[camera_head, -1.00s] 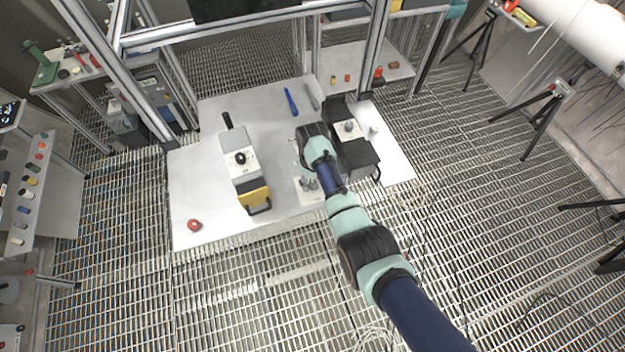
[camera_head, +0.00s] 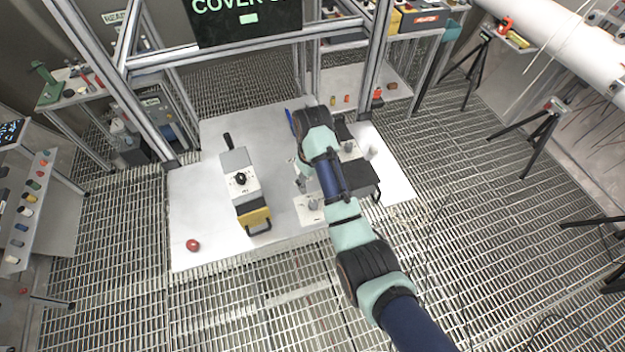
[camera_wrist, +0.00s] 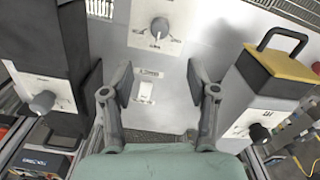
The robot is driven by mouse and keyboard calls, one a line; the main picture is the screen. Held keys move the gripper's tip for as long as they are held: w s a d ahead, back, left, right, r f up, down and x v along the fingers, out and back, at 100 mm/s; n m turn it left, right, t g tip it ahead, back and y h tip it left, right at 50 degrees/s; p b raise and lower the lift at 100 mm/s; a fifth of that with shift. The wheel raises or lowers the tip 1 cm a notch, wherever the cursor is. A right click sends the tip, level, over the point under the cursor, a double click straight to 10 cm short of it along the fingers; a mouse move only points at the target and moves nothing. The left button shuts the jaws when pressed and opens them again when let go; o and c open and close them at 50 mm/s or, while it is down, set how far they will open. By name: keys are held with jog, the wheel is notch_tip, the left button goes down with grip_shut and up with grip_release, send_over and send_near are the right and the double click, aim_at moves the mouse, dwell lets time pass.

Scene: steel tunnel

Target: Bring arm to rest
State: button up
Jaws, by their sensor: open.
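My arm (camera_head: 345,225) reaches over the white table (camera_head: 205,235) in the head view; its wrist hides most of my gripper there. In the wrist view my gripper (camera_wrist: 158,88) is open and empty, with its two fingers apart. The fingers appear clear of both, though the exact gap is hard to judge.
A grey-and-yellow box (camera_head: 239,182) with a knob and handle stands left of my gripper. A black box (camera_head: 362,181) stands to its right, partly behind my arm. A red round object (camera_head: 193,245) sits at the table's front left. Metal frame posts (camera_head: 372,60) rise behind.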

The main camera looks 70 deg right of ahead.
dwell(0.7)
jog(key=w+a+r+n+t+h+p, duration=0.1)
jog(key=w+a+r+n+t, duration=0.15)
jog(key=w+a, duration=0.5)
jog(key=w+a+r+n+t+h, duration=0.1)
jog(key=w+a+r+t, duration=0.2)
jog(key=a, duration=0.7)
jog(key=s+a+r+n+t, duration=0.1)
jog(key=a+r, duration=0.3)
jog(key=a, duration=0.4)
jog(key=s+a+r+n+t+y, duration=0.1)
jog(key=a+r+t, duration=0.3)
jog(key=a, duration=0.4)
jog(key=s+a+r+n+t+y+p, duration=0.1)
jog(key=a+r+t, duration=0.1)
jog(key=a+r, duration=0.4)
jog(key=shift+s+a+r, duration=0.15)
jog(key=shift+s+a, duration=0.15)
jog(key=shift+a, duration=0.8)
